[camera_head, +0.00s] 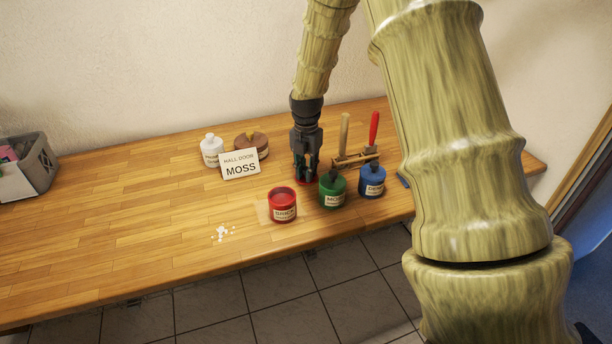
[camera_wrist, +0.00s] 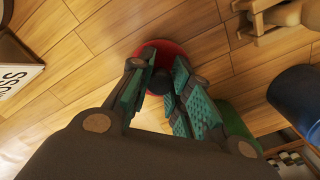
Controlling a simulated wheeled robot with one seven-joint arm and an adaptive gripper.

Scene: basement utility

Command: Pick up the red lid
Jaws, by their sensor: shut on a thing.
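The red lid (camera_wrist: 178,47) is a round red disc with a dark knob (camera_wrist: 160,82) at its middle, seen from above in the wrist view. My gripper (camera_wrist: 158,85) is over it, with its green-padded fingers closed on the knob. In the head view my gripper (camera_head: 306,176) points down at the wooden worktop, behind the pots, and a little red of the lid (camera_head: 308,181) shows below the fingers. The fingers hide much of the lid. I cannot tell whether it touches the worktop.
An open red pot (camera_head: 283,207), a green pot (camera_head: 332,190) and a blue pot (camera_head: 372,180) stand in front of my gripper. A wooden rack with tools (camera_head: 356,158) is to the right. A MOSS card (camera_head: 240,165) and a white bottle (camera_head: 211,151) stand left. The worktop's left is mostly clear.

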